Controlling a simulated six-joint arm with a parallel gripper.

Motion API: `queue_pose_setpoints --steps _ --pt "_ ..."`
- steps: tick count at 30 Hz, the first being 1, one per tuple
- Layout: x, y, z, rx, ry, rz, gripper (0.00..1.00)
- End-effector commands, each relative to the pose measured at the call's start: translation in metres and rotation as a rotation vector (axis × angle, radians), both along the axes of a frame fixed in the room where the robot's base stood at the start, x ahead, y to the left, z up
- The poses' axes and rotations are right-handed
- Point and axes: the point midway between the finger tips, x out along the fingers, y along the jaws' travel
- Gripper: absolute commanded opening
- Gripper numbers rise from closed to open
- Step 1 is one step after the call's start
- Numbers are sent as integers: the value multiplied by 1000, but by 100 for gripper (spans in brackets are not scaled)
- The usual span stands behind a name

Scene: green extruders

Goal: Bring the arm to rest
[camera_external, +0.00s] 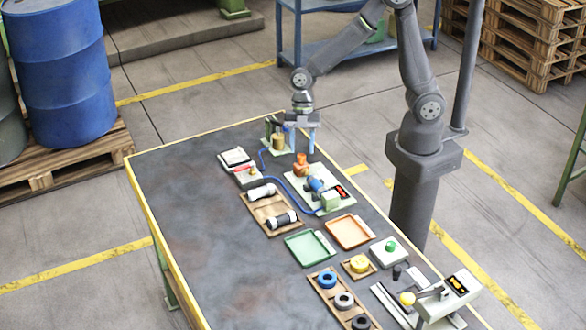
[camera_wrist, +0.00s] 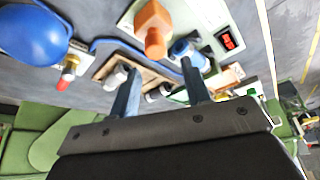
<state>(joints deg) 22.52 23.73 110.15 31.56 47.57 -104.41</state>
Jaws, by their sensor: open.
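My gripper (camera_external: 301,140) hangs from my arm above the far end of the dark table (camera_external: 190,205), its fingers pointing down. In the wrist view my gripper (camera_wrist: 161,78) has its two fingers apart, with nothing held between them. An orange part (camera_external: 301,165) stands on the table just in front of the gripper, apart from it. The orange part (camera_wrist: 153,25) also shows beyond the fingers in the wrist view. A brass-coloured cylinder (camera_external: 278,141) stands close to the left of the fingers; I cannot tell whether they touch.
A blue motor-like unit (camera_external: 316,185) with a red switch sits on a pale plate. Wooden trays, a green tray (camera_external: 309,248) and an orange tray (camera_external: 348,232) lie nearer. A blue hose (camera_external: 290,191) runs along the table. The table's left side is bare.

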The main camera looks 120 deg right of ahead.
Motion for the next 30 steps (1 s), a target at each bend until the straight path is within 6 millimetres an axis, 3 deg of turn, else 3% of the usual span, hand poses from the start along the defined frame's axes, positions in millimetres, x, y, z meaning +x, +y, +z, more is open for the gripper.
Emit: queue_pose_setpoints --steps 5,9,20,24,30 --pt "1 0 36 -3 -5 1 44" --pt "-1 0 1 2 6 -1 44" --pt "-1 4 -56 0 2 2 44" --pt "-2 31 -56 -3 4 6 44" --pt "0 27 -20 -3 -3 1 44"
